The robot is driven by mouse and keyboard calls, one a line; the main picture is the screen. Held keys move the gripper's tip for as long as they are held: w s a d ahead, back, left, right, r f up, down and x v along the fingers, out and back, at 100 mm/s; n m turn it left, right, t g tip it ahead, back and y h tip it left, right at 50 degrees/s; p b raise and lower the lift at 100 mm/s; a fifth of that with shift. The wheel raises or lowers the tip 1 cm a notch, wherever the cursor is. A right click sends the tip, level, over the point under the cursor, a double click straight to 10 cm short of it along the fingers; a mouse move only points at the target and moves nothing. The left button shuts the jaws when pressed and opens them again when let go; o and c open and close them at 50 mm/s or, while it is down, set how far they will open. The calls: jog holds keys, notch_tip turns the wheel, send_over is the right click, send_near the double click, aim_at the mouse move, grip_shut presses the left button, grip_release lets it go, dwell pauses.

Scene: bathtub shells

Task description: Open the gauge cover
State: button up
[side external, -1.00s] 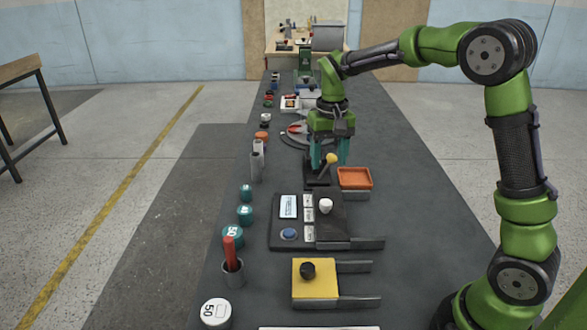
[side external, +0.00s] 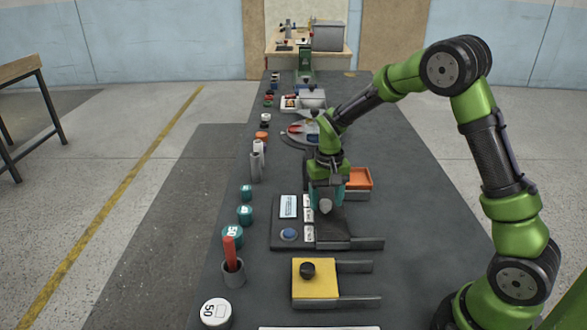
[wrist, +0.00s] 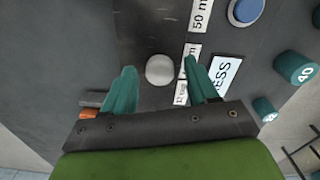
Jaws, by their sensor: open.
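A dark sliding cover (side external: 333,230) with a pale round knob (side external: 325,206) lies on a dark panel (side external: 288,212) with white labels and a blue button. I take it for the gauge cover. My gripper (side external: 326,203) points down over the knob. In the wrist view the knob (wrist: 160,69) lies between the two teal fingertips (wrist: 160,66), with gaps on both sides. The fingers are open and hold nothing. Whether they are lowered around the knob or just above it is hard to tell.
Rails (side external: 362,242) extend right of the panel. A yellow cover (side external: 315,282) with a black knob is nearer the camera. An orange tray (side external: 357,178) stands behind my gripper. Teal weights (side external: 245,214) and a cup with a red stick (side external: 232,270) line the left edge.

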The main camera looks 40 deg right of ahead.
grip_shut()
jog(key=s+d, duration=0.5)
jog(key=d, duration=0.1)
jog(key=shift+s+r, duration=0.1)
jog(key=shift+s, duration=0.3)
grip_release()
notch_tip(320, 180, up, 17)
dwell(0.6)
